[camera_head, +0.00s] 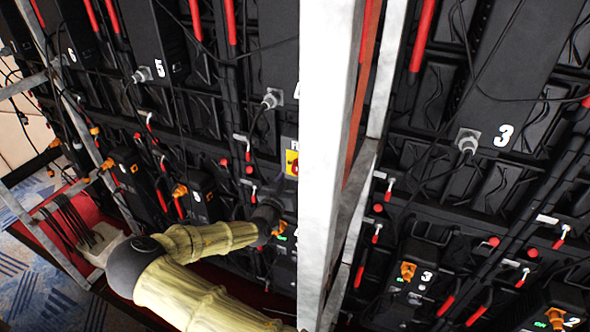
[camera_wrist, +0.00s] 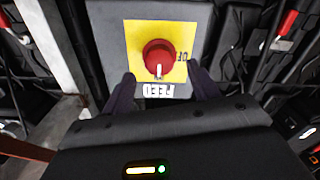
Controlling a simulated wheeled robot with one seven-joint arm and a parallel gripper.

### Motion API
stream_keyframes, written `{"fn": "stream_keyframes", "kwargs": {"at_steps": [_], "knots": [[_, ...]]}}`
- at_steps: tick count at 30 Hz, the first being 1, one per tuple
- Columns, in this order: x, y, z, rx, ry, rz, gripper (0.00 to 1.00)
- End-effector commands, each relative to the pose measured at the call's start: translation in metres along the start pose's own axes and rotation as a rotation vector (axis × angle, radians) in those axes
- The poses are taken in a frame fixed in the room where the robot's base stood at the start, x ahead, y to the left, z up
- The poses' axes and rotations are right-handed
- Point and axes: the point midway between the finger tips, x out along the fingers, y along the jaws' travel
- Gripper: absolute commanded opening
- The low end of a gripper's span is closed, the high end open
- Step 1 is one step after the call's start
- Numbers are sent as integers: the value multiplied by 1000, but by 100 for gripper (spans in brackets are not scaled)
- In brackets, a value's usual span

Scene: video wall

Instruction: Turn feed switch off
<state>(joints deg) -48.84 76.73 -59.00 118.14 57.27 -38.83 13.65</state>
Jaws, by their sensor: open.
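The feed switch is a red round knob (camera_wrist: 158,57) on a yellow plate (camera_wrist: 136,38) set on a grey box (camera_wrist: 102,30) in the wrist view. A white mark on the knob points down in the picture, toward the upside-down FEED label. Letters reading "OF" show sideways at the plate's right, partly cut off by a finger. My gripper (camera_wrist: 163,84) is open, with one finger at each lower side of the plate and the knob ahead between them, not gripped. In the head view a sliver of the yellow plate (camera_head: 291,164) shows beside the pale post; the gripper's fingers cannot be made out there.
A wide pale post (camera_head: 327,150) stands right of my arm and hides part of the wall. Black panels with several cables, red handles and orange plugs surround the switch. A metal frame (camera_head: 45,235) stands at the left by the blue patterned carpet (camera_head: 30,285).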

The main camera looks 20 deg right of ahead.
Motion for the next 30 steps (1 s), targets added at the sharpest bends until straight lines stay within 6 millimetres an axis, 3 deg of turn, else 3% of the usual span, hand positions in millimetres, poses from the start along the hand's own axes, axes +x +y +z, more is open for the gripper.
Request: {"fn": "stream_keyframes", "kwargs": {"at_steps": [6, 17, 24, 30], "knots": [[30, 1, -2, 0, 1, 1, 60], [35, 0, 0, 0, 0, 0, 60], [35, 0, 0, 0, 0, 0, 15], [35, 0, 0, -5, 0, 0, 15]]}}
